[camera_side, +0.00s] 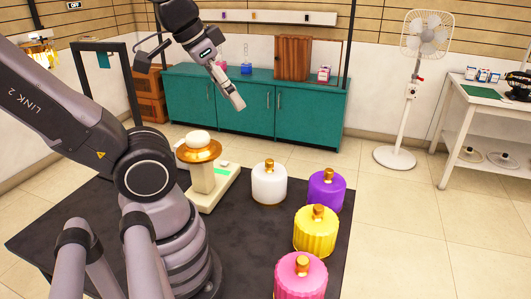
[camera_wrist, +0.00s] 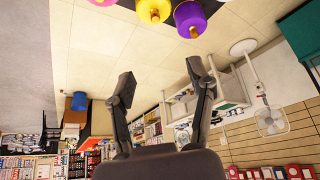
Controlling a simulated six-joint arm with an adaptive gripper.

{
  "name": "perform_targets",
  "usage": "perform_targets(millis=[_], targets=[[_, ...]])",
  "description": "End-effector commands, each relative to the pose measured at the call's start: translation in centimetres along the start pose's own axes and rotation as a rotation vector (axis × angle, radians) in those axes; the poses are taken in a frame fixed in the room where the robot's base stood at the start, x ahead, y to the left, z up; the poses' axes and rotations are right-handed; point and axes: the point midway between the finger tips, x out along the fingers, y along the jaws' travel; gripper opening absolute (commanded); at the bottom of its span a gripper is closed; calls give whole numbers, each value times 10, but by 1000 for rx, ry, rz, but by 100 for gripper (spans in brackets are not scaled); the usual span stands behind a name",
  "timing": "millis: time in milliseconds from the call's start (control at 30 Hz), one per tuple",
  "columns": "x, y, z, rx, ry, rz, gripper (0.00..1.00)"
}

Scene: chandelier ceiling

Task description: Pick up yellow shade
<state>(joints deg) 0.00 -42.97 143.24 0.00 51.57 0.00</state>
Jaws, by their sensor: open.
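The yellow shade (camera_side: 315,232) is a ribbed drum with a gold cap and stands upright on the dark mat. In the wrist view, the yellow shade (camera_wrist: 154,9) is cut off by the top edge. My gripper (camera_side: 228,92) is raised at the upper middle of the side view, well apart from the shade. In the wrist view, my gripper (camera_wrist: 158,78) has its two fingers spread wide with nothing between them.
A white shade (camera_side: 269,185), a purple shade (camera_side: 327,193) and a pink shade (camera_side: 301,279) stand near the yellow one on the dark mat (camera_side: 248,235). A pale stand with a gold disc (camera_side: 199,153) is left of them. Teal cabinets (camera_side: 255,104) line the back.

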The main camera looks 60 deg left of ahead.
Motion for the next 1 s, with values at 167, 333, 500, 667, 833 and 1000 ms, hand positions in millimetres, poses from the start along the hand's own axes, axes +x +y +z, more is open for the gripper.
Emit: perform_targets(millis=[167,333,500,667,833,1000], targets=[[0,0,0,0,0,0,54],[0,0,0,0,0,0,60],[0,0,-1,-1,-2,0,60],[12,1,-17,-26,-51,1,60],[55,4,-55,-99,-174,-4,60],[121,8,-85,-181,-305,-22,60]])
